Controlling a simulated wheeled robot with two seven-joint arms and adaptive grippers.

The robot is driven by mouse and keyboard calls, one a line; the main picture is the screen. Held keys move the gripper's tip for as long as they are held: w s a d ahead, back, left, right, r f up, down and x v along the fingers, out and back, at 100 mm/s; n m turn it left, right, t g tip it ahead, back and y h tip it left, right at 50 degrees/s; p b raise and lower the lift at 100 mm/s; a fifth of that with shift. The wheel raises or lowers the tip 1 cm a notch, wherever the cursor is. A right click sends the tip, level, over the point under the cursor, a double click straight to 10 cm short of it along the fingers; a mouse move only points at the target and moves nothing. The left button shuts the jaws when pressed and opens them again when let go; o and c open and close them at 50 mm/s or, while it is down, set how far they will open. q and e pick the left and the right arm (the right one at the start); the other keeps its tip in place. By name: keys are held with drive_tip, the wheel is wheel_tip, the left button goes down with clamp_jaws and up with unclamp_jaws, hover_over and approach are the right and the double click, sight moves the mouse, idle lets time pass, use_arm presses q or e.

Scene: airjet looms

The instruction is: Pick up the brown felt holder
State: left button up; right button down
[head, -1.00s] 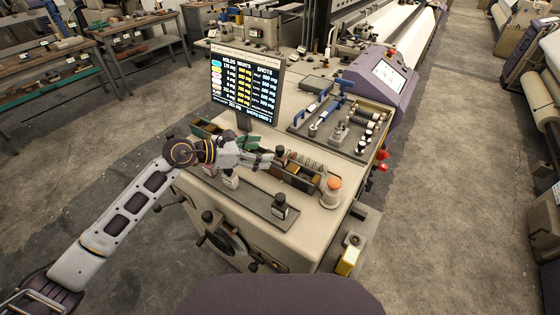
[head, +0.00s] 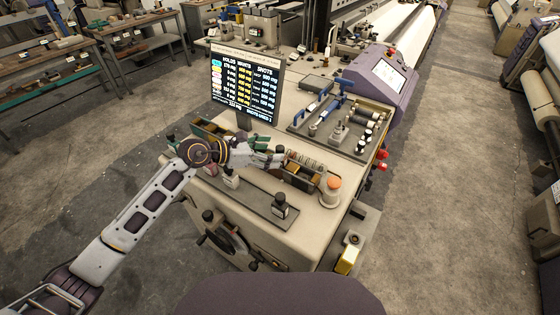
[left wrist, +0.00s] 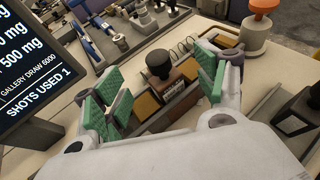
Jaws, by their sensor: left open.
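The brown felt holder (left wrist: 182,74) appears to be the brown block with a round black knob on top, standing among the slots of a small rack. It shows in the left wrist view between my fingers. In the head view my left gripper (head: 279,158) is at the left end of the rack (head: 303,178), and the holder is mostly hidden there.
An orange-topped post (head: 333,185) stands at the rack's right end. A screen (head: 245,84) rises behind my left arm. A plate with black-knobbed pieces (head: 262,205) lies in front. A tool tray (head: 325,130) lies behind.

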sight(277, 152)
use_arm(q)
drive_tip(key=shift+x, duration=0.75)
drive_tip(key=shift+p+x, duration=0.3)
drive_tip(key=shift+x, duration=0.45)
drive_tip(key=shift+w+d+f, duration=0.2)
drive_tip(key=shift+d+f, duration=0.05)
drive_tip(key=shift+d, duration=0.2)
drive_tip(key=shift+d+f, duration=0.1)
drive_tip(key=shift+f, duration=0.05)
drive_tip(key=c, duration=1.2)
use_arm(e)
drive_tip(key=shift+w+a+r, duration=0.2)
drive_tip(key=shift+w, duration=0.2)
drive_tip(key=shift+w+a+r, duration=0.2)
drive_tip(key=shift+w, duration=0.15)
